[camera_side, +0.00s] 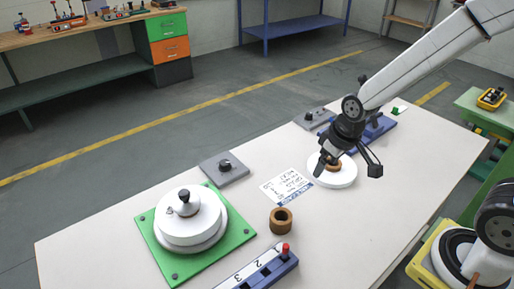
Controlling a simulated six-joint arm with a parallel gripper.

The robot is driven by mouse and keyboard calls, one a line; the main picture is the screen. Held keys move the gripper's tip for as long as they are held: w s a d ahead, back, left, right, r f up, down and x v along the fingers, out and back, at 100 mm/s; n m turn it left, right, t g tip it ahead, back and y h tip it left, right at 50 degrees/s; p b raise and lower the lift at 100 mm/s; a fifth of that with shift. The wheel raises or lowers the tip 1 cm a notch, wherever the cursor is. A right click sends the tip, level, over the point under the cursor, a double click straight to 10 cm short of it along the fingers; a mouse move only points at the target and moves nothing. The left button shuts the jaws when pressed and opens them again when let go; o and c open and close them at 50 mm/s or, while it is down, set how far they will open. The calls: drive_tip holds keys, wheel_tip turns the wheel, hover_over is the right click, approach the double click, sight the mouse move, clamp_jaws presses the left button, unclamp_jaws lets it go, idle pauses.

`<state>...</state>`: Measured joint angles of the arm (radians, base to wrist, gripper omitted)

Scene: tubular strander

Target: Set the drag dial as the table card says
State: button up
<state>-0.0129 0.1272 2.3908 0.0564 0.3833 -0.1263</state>
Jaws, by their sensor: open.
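The table card (286,187) lies flat near the middle of the table; its handwriting is too small to read surely. A grey plate with a black knob (224,165) sits left of the card. A second grey plate with a small dark knob (309,117) stands at the table's back edge, partly behind my arm. I cannot tell which one is the drag dial, nor read any setting. My gripper (347,168) is open above a white disc (341,180) with a brown ring (333,165) on it. It is right of the card and apart from both knobs.
A white stacked drum (190,222) on a green plate (239,232) stands at the left. A loose brown ring (281,220) and a blue numbered block with a red peg (262,272) are in front. A blue base (376,130) lies behind my gripper.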

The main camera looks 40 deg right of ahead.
drive_tip(key=w+a+f+n+y, duration=0.1)
drive_tip(key=w+a+n, duration=0.1)
drive_tip(key=w, duration=0.5)
drive_tip(key=w+a+f+n, duration=0.1)
drive_tip(key=w+a, duration=0.1)
drive_tip(key=w, duration=0.6)
drive_tip(key=n+y, duration=0.2)
drive_tip(key=n, duration=0.2)
approach(225, 162)
drive_tip(key=f, duration=0.2)
drive_tip(key=shift+s+a+r+t, duration=0.1)
drive_tip(key=shift+a+r+t, duration=0.15)
drive_tip(key=shift+a+t, duration=0.1)
drive_tip(key=shift+f, duration=0.15)
drive_tip(key=shift+x, duration=3.75)
clamp_jaws()
